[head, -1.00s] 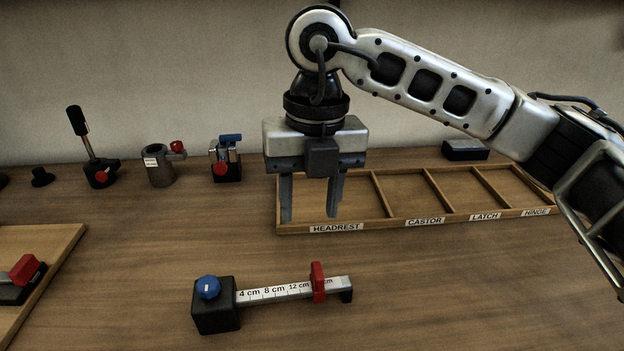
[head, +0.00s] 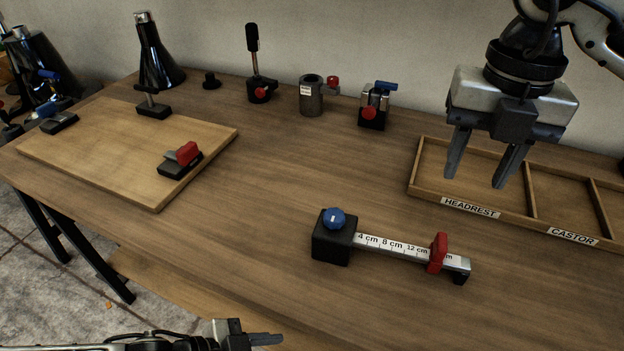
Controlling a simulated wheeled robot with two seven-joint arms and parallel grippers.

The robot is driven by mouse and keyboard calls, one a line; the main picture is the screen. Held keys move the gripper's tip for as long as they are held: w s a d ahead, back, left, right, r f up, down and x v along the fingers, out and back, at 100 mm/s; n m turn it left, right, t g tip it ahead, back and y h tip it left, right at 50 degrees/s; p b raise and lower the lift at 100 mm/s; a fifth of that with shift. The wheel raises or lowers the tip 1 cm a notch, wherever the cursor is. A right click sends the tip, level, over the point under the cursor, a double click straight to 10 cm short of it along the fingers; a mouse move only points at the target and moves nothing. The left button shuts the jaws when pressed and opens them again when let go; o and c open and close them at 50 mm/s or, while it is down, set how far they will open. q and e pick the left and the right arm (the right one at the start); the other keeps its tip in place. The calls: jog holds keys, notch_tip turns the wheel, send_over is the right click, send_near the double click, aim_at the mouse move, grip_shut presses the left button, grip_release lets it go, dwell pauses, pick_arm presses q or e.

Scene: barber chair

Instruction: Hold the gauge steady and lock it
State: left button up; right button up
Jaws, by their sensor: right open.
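The gauge lies on the bench in the middle of the head view. It has a black block (head: 330,245) with a blue knob (head: 333,218) at its left end and a white scale bar (head: 393,246) running right. A red slider (head: 438,253) sits on the bar just past the 12 cm mark. My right gripper (head: 478,181) is open and empty, pointing down above the HEADREST compartment, behind and right of the gauge. My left gripper (head: 265,339) shows at the bottom edge, in front of the bench; its finger gap cannot be made out.
A divided wooden tray (head: 412,183) labelled HEADREST and CASTOR stands at right. A wooden board (head: 95,150) with several small fixtures lies at left. A lever (head: 257,75), a grey cylinder (head: 311,98) and a blue-handled clamp (head: 374,108) stand at the back. Bench around the gauge is clear.

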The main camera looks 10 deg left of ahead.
aim_at(443, 241)
pick_arm(q)
jog(key=s+d+r+m+g+h, duration=0.25)
jog(key=d+r+m+g, duration=0.2)
jog(key=r+m, duration=0.4)
jog(key=s+d+r+m+g+h, duration=0.1)
jog(key=d+r+m+g+h, duration=0.3)
jog(key=r+m, duration=0.4)
jog(key=s+d+r+m+g+h, duration=0.25)
jog(key=r+m+g, duration=0.3)
jog(key=r, duration=0.45)
jog(key=w+a+f+m+t+y, duration=0.2)
jog(key=w+m+y, duration=0.3)
jog(key=m+y, duration=0.1)
jog(key=w+a+f+m+t+y, duration=0.1)
jog(key=w+f+m+t+y, duration=0.15)
jog(key=w+m+y, duration=0.25)
jog(key=w+a+r+t+y, duration=0.2)
jog(key=w+t, duration=0.1)
jog(key=w, duration=0.2)
jog(key=w+a+r+m+t+y, duration=0.1)
jog(key=w+a+r+t+y, duration=0.1)
jog(key=w, duration=0.3)
jog(key=shift+w+a+r+t, duration=0.3)
jog(key=shift+w+r+t, duration=0.1)
jog(key=shift+r+t, duration=0.35)
pick_arm(e)
notch_tip(443, 241, down, 16)
